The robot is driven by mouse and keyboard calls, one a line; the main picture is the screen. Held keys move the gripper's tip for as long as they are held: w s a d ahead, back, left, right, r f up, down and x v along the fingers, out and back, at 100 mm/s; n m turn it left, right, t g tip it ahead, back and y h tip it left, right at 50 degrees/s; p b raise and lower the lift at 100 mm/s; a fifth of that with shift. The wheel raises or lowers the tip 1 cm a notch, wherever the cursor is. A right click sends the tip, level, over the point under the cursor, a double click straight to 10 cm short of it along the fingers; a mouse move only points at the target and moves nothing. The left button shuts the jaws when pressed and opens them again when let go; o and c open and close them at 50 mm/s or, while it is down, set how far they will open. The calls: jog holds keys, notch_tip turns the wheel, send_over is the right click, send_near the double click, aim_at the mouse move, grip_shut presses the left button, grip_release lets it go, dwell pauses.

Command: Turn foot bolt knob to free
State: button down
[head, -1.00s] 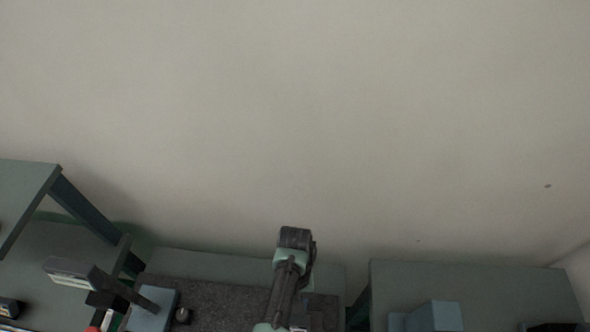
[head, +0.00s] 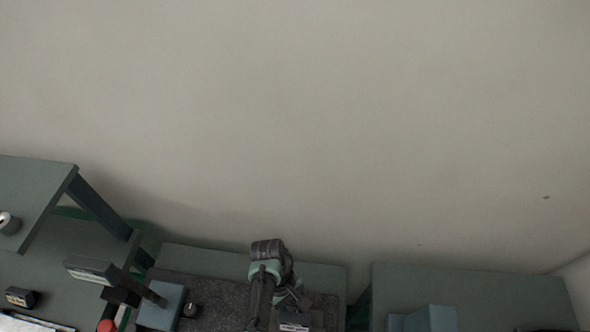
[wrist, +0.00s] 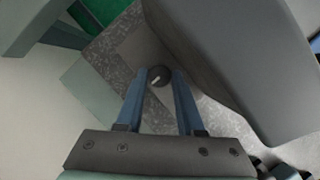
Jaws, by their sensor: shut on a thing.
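In the wrist view a small dark round knob (wrist: 158,78) with a pale pointer line sits between the tips of my two blue fingers. My gripper (wrist: 163,73) is shut on this knob, with a finger on each side. The pointer line slants across the knob's top. In the head view my arm (head: 268,275) reaches over the dark speckled bench surface. My fingertips are hidden in that view. A dark knob with a pale mark (head: 191,310) shows left of the arm; I cannot tell whether it is the same one.
A large grey body (wrist: 235,60) stands close on the right in the wrist view. In the head view a blue block (head: 163,308) and a lamp-like arm (head: 92,269) are left of my arm. A green table (head: 470,290) stands at right, below a bare wall.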

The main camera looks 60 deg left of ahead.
jog(key=shift+a, duration=0.1)
dwell(0.4)
jog(key=c, duration=0.8)
grip_release()
jog(key=b+v, duration=0.1)
jog(key=v, duration=1.2)
jog(key=shift+b, duration=0.4)
